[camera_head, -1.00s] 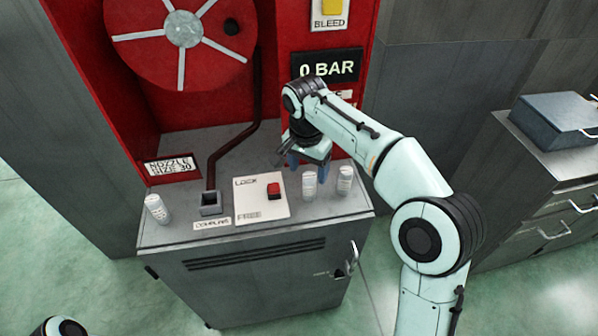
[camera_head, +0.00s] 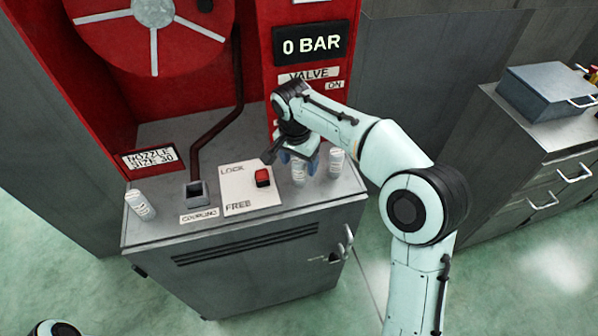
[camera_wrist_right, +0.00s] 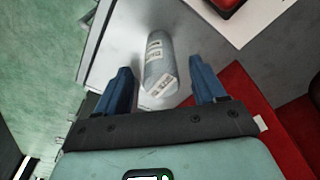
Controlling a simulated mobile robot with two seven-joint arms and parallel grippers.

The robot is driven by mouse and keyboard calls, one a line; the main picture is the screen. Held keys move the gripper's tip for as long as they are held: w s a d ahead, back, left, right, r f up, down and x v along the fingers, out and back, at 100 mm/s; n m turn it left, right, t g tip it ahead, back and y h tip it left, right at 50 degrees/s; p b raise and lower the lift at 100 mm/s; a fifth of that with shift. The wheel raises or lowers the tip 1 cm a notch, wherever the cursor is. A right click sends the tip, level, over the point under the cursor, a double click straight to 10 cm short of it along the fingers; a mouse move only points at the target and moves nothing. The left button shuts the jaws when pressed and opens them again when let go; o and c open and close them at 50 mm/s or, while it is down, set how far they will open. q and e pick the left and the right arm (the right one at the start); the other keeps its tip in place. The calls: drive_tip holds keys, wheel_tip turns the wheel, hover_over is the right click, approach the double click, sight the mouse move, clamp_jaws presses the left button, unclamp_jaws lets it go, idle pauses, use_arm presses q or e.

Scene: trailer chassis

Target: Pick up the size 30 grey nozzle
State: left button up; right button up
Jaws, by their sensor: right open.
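Three small grey-white cylindrical nozzles with printed labels stand on the grey cabinet top. One nozzle (camera_head: 140,205) is at the left, one nozzle (camera_head: 299,172) is right of the red button, and another nozzle (camera_head: 336,162) is at the far right. Their sizes are too small to read. My right gripper (camera_head: 297,159) is open, just above and behind the middle nozzle. In the right wrist view a labelled nozzle (camera_wrist_right: 158,65) lies in line with the gap between the open blue fingers (camera_wrist_right: 163,90); contact is not visible. My left gripper is out of view.
A sign (camera_head: 150,158) reads "NOZZLE SIZE 30". The coupling socket (camera_head: 197,193) and lock/free plate (camera_head: 247,197) with its red button (camera_head: 262,177) lie between the nozzles. The red panel shows "0 BAR" (camera_head: 311,44). A grey toolbox (camera_head: 548,88) sits on the right cabinet.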

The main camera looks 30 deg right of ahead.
wheel_tip(320, 180, down, 3)
drive_tip(key=shift+w+d+r, duration=0.15)
drive_tip(key=c, duration=1.3)
drive_tip(key=shift+r, duration=0.1)
